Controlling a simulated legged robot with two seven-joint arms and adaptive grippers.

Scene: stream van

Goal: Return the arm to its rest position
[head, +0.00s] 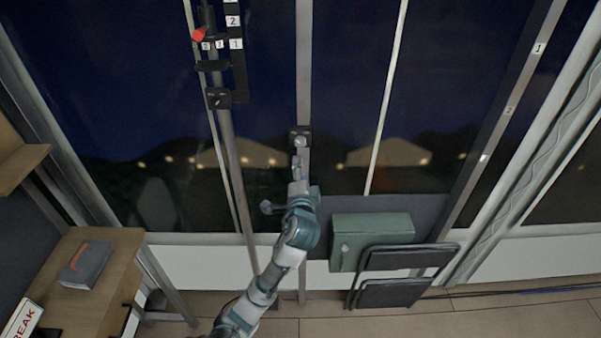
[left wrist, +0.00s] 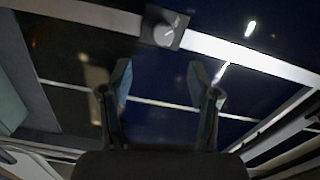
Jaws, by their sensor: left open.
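My left arm (head: 290,248) comes in from the bottom of the head view and reaches up toward the window wall. Its gripper (head: 299,168) is at the far end, just below a small dark box with a round grey knob (head: 300,141) on an upright metal strip. In the left wrist view the two dark fingers (left wrist: 160,75) stand apart with nothing between them. The knob (left wrist: 163,33) shows beyond the fingertips, apart from them. My right gripper is not in view.
A green case (head: 372,228) and a dark folded frame (head: 395,272) stand right of my arm. A wooden desk (head: 105,262) with a grey book (head: 86,264) is at left. An upright pole with a switch box (head: 218,98) and red knob (head: 198,34) stands upper left. Floor at lower right is clear.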

